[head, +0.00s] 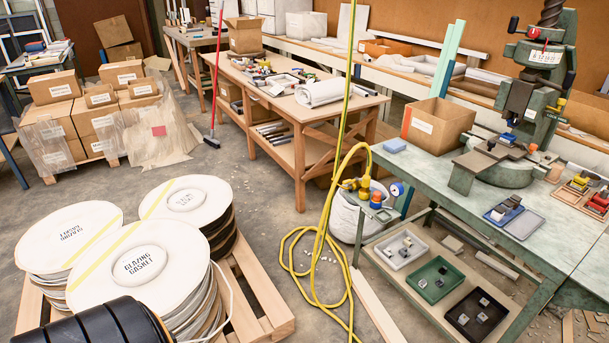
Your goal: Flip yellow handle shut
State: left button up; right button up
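A yellow fitting with what looks like a yellow handle (364,184) shows at the centre right, at the left end of the green workbench. It sits above a white, sack-like bundle, where the yellow hose (322,250) curves into it. It is small here, and I cannot tell how the handle is turned. A blue-rimmed gauge (397,189) and a blue and orange knob (377,199) are beside it. A smaller yellow part (560,106) shows on the green fly press (535,95). Neither of my grippers is in view.
The green workbench (420,175) carries a cardboard box (437,125) and small trays. Trays of metal parts lie on its lower shelf. Stacked gasket discs (140,265) on a wooden pallet (262,300) fill the lower left. The hose loops over the floor; some concrete floor is clear mid-left.

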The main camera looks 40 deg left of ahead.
aim_at(356, 178)
jog(key=i+j+u, duration=0.3)
jog(key=u, duration=0.15)
jog(key=i+j+u, duration=0.15)
jog(key=i+u, duration=0.3)
jog(key=i+j+u, duration=0.1)
jog(key=i, duration=0.55)
